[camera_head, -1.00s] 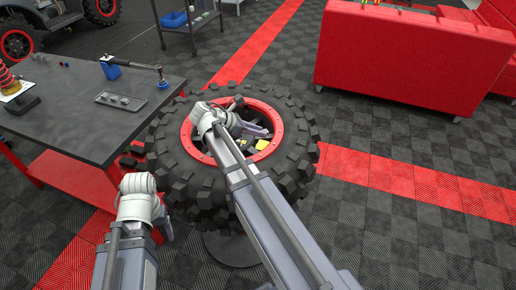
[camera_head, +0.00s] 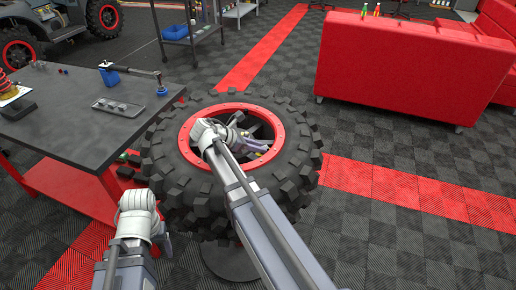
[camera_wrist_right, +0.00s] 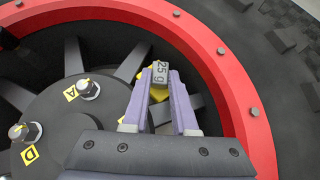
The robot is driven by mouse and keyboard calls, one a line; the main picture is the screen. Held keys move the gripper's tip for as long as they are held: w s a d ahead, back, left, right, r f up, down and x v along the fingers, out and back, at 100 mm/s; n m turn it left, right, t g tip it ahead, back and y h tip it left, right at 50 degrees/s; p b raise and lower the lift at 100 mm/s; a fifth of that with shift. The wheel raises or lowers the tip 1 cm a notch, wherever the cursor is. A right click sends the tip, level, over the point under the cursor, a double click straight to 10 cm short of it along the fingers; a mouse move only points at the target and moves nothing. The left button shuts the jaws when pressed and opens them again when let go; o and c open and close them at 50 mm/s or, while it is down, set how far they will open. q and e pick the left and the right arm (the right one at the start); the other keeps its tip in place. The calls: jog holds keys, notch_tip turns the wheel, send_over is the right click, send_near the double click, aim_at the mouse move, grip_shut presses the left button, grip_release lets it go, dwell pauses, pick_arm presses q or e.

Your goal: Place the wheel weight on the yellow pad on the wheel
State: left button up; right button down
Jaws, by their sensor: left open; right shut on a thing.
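The wheel weight (camera_wrist_right: 160,72), a small grey block marked "25 g", is held between the fingertips of my right gripper (camera_wrist_right: 161,80). The yellow pad (camera_wrist_right: 158,94) shows between the fingers just below the weight in the right wrist view, partly covered. I cannot tell whether weight and pad touch. The wheel (camera_head: 278,118) lies flat, with a red rim and a black knobbly tyre. In the head view my right gripper (camera_head: 256,146) reaches inside the rim; the weight is too small to make out there. My left gripper (camera_head: 165,240) is low beside the tyre, mostly hidden by its wrist.
The hub has studs (camera_wrist_right: 88,89) and yellow letter labels (camera_wrist_right: 71,93). Dark spokes lie around it inside the raised rim. A dark table (camera_head: 60,115) with a tray (camera_head: 118,107) stands left of the tyre.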

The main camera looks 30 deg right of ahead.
jog(key=c, duration=0.7)
grip_release()
jog(key=shift+f, duration=0.1)
jog(key=shift+r+p, duration=0.3)
jog(key=p+v, duration=0.6)
jog(key=v, duration=0.4)
jog(key=shift+a+r, duration=0.2)
jog(key=shift+r, duration=0.05)
jog(key=shift+a+r+p, duration=0.25)
jog(key=shift+a+p, duration=0.25)
jog(key=shift+a, duration=0.05)
